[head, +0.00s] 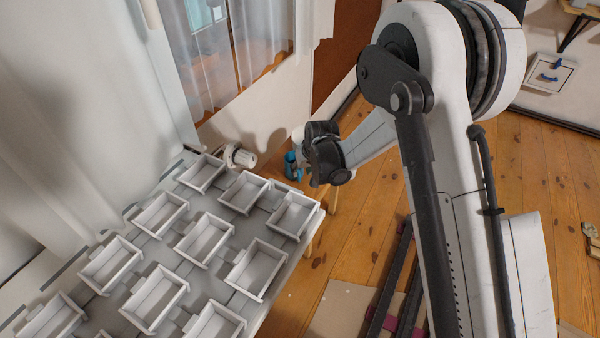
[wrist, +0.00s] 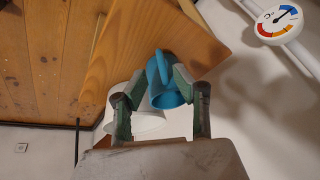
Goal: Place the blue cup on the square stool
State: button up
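The blue cup (wrist: 166,94) shows in the wrist view between my gripper's two fingertips, with its open rim turned toward the camera. My gripper (wrist: 161,76) appears closed on it, with a fingertip against each side. The wooden square stool (wrist: 135,45) fills the area behind the cup, and the cup overlaps its edge; I cannot tell whether they touch. In the head view my gripper (head: 308,160) is beyond the tray table's far right corner. A blue part of the cup (head: 291,165) shows there beside it, and the stool is mostly hidden.
A white rounded object (wrist: 147,121) lies behind the left finger. A round gauge (wrist: 279,22) is on a pipe at the wall. A table with several small white trays (head: 205,240) fills the lower left, near a white valve knob (head: 243,158). Wooden floor (head: 365,225) is open to the right.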

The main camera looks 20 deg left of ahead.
jog(key=p+v, duration=0.1)
jog(key=v, duration=0.4)
jog(key=shift+d+r, duration=0.1)
jog(key=shift+r, duration=0.15)
jog(key=s+d+r+m+t+h, duration=0.1)
jog(key=s+d+r+m, duration=0.15)
jog(key=d+r, duration=0.85)
jog(key=s+d+r+m+t, duration=0.1)
jog(key=s+d+r, duration=0.3)
jog(key=d+r, duration=0.65)
jog(key=s+d+r+m+t+h, duration=0.1)
jog(key=s+d+r, duration=0.2)
jog(key=s+d, duration=0.6)
jog(key=s+d+r+m+t+h, duration=0.1)
jog(key=s+d+r+m, duration=0.1)
jog(key=s+d, duration=0.7)
jog(key=s+r, duration=0.1)
jog(key=s, duration=0.3)
jog(key=shift+d, duration=0.3)
